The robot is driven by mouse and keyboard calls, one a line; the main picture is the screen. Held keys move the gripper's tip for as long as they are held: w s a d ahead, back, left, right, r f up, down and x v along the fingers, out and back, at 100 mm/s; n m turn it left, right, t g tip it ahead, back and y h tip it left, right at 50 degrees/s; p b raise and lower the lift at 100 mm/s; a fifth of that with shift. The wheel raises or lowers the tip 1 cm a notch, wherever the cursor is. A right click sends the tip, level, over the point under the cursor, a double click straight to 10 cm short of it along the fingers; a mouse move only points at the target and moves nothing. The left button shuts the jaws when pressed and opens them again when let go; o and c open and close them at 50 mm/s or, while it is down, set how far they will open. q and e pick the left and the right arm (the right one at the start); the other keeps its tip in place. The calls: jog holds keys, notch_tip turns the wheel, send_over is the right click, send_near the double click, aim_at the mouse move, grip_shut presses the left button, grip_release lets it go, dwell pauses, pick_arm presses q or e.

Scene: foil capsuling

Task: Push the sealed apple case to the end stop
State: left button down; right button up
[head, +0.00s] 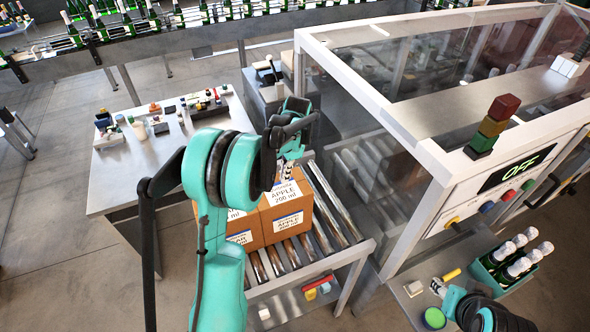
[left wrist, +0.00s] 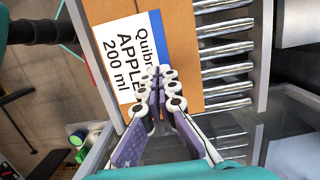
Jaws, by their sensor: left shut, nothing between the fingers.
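The apple case (head: 288,217) is a brown carton with white "APPLE 200 ml" labels on its top and side. It sits on the roller conveyor (head: 317,261), and its top looks closed. In the left wrist view the apple case (left wrist: 181,28) shows from above. My left gripper (head: 285,172) is over the apple case, its fingers together and empty. In the left wrist view its fingertips (left wrist: 158,72) overlap the label; I cannot tell whether they touch. My right gripper (head: 440,288) is partly visible at lower right, its jaws unclear. I cannot pick out the end stop with certainty.
A second carton (head: 238,238) stands left of the apple case, partly behind my left arm. A clear-walled machine (head: 430,165) bounds the conveyor on the right. A cluttered side table (head: 115,180) stands left. A green bottle crate (head: 513,262) is at lower right. Bare rollers lie right of the case.

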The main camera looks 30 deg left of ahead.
pick_arm(q)
jog(key=s+a, duration=0.1)
jog(key=s, duration=0.1)
jog(key=s+a, duration=0.2)
jog(key=shift+a+r+p, duration=0.1)
jog(key=shift+a+p, duration=0.15)
jog(key=shift+p, duration=0.1)
jog(key=shift+s+a+f, duration=0.1)
jog(key=shift+s+f, duration=0.1)
jog(key=shift+f, duration=0.05)
jog(key=shift+f+b, duration=0.3)
jog(key=shift+f, duration=0.35)
